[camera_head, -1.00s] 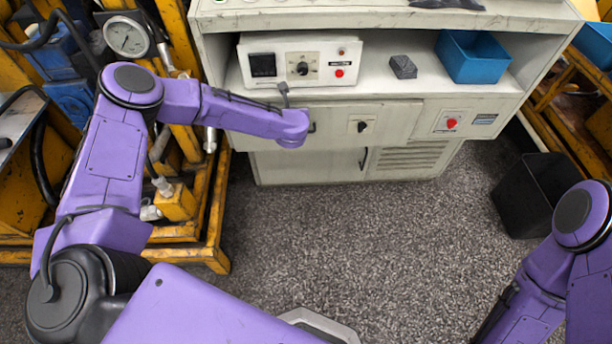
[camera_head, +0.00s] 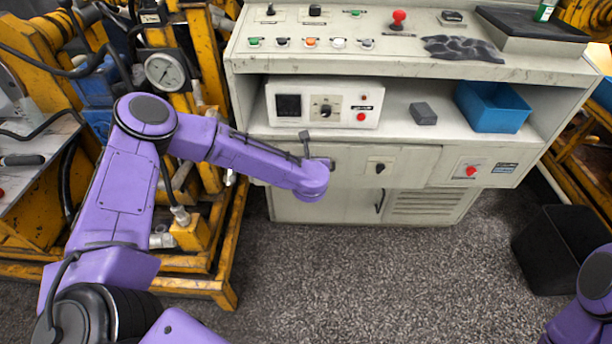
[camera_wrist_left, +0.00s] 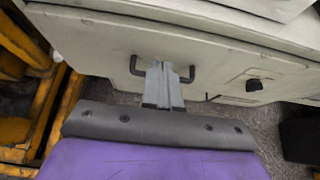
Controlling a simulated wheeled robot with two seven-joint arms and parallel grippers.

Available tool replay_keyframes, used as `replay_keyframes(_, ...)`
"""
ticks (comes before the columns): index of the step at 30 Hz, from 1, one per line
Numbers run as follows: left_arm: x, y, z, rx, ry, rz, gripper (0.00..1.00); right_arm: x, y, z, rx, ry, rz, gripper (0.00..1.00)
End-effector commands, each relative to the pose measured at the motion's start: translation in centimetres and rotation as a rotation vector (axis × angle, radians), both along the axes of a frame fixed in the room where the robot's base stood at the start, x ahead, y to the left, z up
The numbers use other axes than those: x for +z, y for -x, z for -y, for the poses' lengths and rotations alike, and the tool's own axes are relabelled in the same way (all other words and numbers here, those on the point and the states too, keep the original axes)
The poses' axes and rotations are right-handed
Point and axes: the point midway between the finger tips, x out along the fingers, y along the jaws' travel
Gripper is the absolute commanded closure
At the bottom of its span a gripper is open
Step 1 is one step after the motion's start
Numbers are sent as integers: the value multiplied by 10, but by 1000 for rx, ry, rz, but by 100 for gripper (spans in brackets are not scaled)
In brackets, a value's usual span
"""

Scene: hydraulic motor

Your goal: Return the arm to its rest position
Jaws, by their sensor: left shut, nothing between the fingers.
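My left arm (camera_head: 230,158), purple, reaches from the left to the front of the grey cabinet (camera_head: 350,208). Its wrist end is just before the drawer front. In the left wrist view my left gripper (camera_wrist_left: 161,70) has its grey fingers together, with nothing seen between them. The fingertips overlap the dark drawer handle (camera_wrist_left: 188,74) in the picture; I cannot tell whether they touch it. Of my right arm only a purple part (camera_head: 590,300) shows at the lower right edge; the right gripper is out of view.
A yellow frame (camera_head: 222,280) with a pressure gauge (camera_head: 165,70) stands left beside my left arm. A control box (camera_head: 322,104), a grey block (camera_head: 423,113) and a blue bin (camera_head: 492,107) sit on the cabinet's shelf. A black bin (camera_head: 560,250) stands right. The speckled floor (camera_head: 380,290) is clear.

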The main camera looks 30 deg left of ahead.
Motion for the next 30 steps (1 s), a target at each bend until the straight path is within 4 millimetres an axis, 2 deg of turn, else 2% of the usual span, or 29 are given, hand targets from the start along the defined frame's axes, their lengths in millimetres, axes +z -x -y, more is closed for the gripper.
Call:
replay_keyframes(3,15,25,14,-4,2,-1,100,-2,0,0,0,1,1,57)
replay_keyframes(9,30,50,25,-3,1,-3,100,-3,0,0,-1,0,1,57)
replay_keyframes(17,33,55,27,-7,-9,-9,100,-3,0,0,-1,0,0,57)
replay_keyframes(19,32,54,28,-50,-66,-36,100,-3,0,0,-1,0,0,57)
replay_keyframes(21,32,54,34,-169,-196,-98,100,-3,0,0,-1,0,0,57)
replay_keyframes(23,18,64,42,-340,-378,-196,100,-3,0,0,-1,0,0,57)
replay_keyframes(25,-18,94,61,-638,-669,-361,100,0,0,0,-1,0,0,57)
replay_keyframes(26,-36,113,69,-783,-801,-437,100,3,0,0,-1,0,0,57)
replay_keyframes(27,-61,141,75,-974,-964,-529,100,6,0,0,0,0,0,57)
replay_keyframes(29,-94,186,77,-1245,-1176,-650,100,11,0,0,-1,0,0,57)
replay_keyframes(30,-112,217,73,-1422,-1300,-720,100,14,0,0,-1,0,0,57)
